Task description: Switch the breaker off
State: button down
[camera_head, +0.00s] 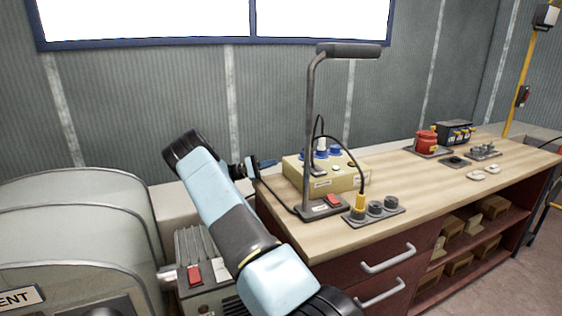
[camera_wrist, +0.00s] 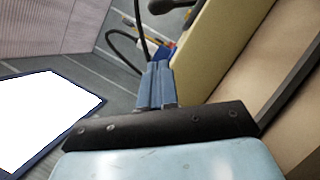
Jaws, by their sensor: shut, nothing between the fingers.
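My gripper (camera_head: 267,163) has blue fingers, which are shut and empty. It is just left of a beige box (camera_head: 345,184) with blue knobs on the wooden bench; contact cannot be told. In the wrist view the shut fingers (camera_wrist: 157,72) lie beside a pale yellow face (camera_wrist: 212,48), apparently that box. No part is clearly marked as the breaker.
A bent-necked black lamp (camera_head: 309,120) rises in front of the beige box, with cables around it. A socket strip (camera_head: 375,210) lies at the bench's front edge. A red canister (camera_head: 426,141) and black terminal box (camera_head: 455,132) stand farther right. The bench middle (camera_head: 425,185) is clear.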

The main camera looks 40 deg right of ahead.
aim_at(291, 163)
jog(key=x, duration=0.9)
jog(key=shift+a, duration=0.1)
jog(key=shift+s+d+r, duration=0.25)
jog(key=shift+s+r, duration=0.2)
jog(key=shift+s, duration=0.1)
jog(key=shift+s+d+r, duration=0.2)
jog(key=shift+s+r, duration=0.25)
jog(key=shift+s, duration=0.15)
jog(key=shift+s+d+r, duration=0.1)
jog(key=shift+s+r, duration=0.2)
jog(key=shift+s, duration=0.2)
